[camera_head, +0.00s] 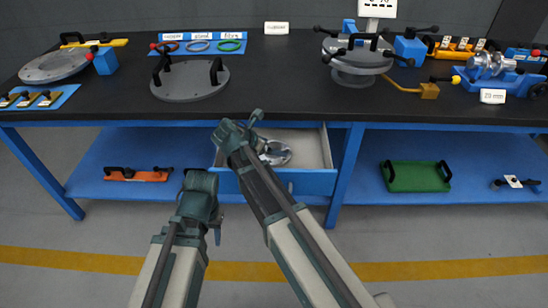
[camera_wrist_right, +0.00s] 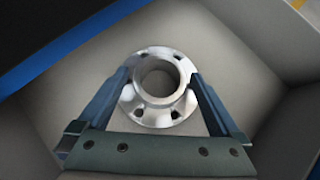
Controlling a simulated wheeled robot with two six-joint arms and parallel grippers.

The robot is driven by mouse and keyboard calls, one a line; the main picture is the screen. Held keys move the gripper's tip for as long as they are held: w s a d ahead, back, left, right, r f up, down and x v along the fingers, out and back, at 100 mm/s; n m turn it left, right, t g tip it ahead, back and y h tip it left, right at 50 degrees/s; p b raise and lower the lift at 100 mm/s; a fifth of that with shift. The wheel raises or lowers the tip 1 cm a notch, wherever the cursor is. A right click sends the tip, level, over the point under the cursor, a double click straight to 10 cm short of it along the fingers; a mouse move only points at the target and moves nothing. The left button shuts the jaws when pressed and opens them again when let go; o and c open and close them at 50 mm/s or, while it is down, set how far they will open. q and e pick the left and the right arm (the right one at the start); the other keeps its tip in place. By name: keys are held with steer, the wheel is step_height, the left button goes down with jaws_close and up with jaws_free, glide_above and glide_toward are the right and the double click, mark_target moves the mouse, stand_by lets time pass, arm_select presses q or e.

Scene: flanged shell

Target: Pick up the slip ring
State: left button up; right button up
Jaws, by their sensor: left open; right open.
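The slip ring, a shiny metal flanged ring with bolt holes around a raised hub, lies in the open drawer (camera_head: 312,150). In the head view the slip ring (camera_head: 279,153) is partly hidden by my right arm. In the right wrist view the slip ring (camera_wrist_right: 152,117) lies flat on the drawer floor between my right gripper's two fingers (camera_wrist_right: 160,76). These fingers are open, one on each side of the flange; I cannot tell whether they touch it. My left gripper (camera_head: 203,190) is outside the drawer, in front of the table, with its fingers hard to see.
Drawer walls (camera_wrist_right: 247,60) stand close around the right gripper. Above is the dark tabletop (camera_head: 270,85) with a grey round plate (camera_head: 190,82) and a flanged shell (camera_head: 357,60). The lower shelf holds a green tray (camera_head: 415,177) and an orange piece (camera_head: 137,175).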

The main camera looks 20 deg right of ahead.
jaws_close()
stand_by(0.5)
arm_select(q)
steer(key=shift+r+p, duration=0.2)
steer(key=shift+p, duration=0.1)
arm_select(e)
steer(key=shift+r, duration=0.2)
